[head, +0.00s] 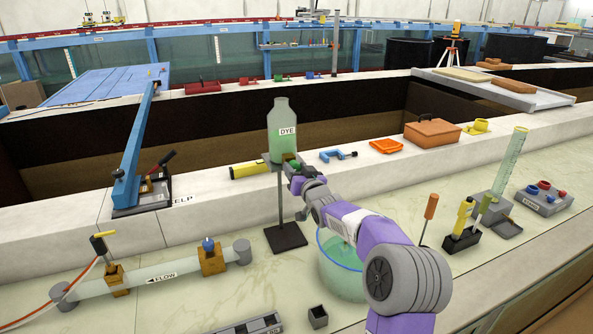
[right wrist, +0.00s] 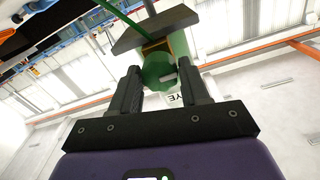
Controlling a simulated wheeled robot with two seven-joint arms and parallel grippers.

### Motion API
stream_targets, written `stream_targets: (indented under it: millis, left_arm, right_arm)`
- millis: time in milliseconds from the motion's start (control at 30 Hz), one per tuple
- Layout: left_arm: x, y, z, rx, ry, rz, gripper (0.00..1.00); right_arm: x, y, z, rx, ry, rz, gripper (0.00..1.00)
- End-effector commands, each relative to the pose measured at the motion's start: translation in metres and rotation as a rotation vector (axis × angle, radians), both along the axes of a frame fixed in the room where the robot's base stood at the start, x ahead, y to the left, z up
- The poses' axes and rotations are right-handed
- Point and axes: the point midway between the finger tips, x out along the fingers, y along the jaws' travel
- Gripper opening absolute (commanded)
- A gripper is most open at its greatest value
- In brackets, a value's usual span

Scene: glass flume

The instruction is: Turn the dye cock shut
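The dye bottle (head: 282,128), labelled DYE, holds green liquid and stands upright on a dark stand with a square base (head: 286,237). The dye cock is under the bottle; in the head view my right gripper (head: 295,172) hides most of it. In the right wrist view the two fingers of my right gripper (right wrist: 159,72) are spread apart on either side of a round green part (right wrist: 159,66), with a brass piece (right wrist: 157,48) just beyond. I cannot tell whether a finger touches it. The cock's exact turn is unclear. My left gripper is not in view.
A clear bucket (head: 340,285) with greenish liquid stands below my right arm. A yellow torch (head: 248,170) and a blue clamp (head: 338,154) lie near the stand. A flow pipe (head: 165,270) lies at left. An orange-handled tool (head: 430,208) stands right of my arm.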

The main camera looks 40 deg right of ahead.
Motion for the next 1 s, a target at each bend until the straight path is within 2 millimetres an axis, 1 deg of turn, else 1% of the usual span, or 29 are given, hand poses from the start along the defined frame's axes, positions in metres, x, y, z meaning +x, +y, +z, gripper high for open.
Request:
stream_targets:
  millis: [33,200,233,467,633,767,1000]
  left_arm:
    - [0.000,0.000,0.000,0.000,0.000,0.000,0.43]
    - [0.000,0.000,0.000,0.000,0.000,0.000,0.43]
    - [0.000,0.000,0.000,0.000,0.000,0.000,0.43]
    - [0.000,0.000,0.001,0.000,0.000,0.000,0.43]
    - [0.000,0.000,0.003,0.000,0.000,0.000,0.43]
    - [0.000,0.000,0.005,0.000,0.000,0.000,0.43]
    - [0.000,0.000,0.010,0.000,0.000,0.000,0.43]
  right_arm:
    - [0.000,0.000,0.000,0.000,0.000,0.000,0.38]
    - [0.000,0.000,0.000,0.000,0.000,0.000,0.12]
    - [0.000,0.000,0.000,0.000,0.000,0.000,0.10]
    - [0.000,0.000,0.000,0.021,-0.006,-0.001,0.10]
    - [0.000,-0.001,0.000,0.085,-0.028,-0.001,0.10]
    - [0.000,-0.001,0.001,0.169,-0.054,-0.002,0.10]
    - [-0.001,-0.002,0.000,0.375,-0.120,-0.001,0.10]
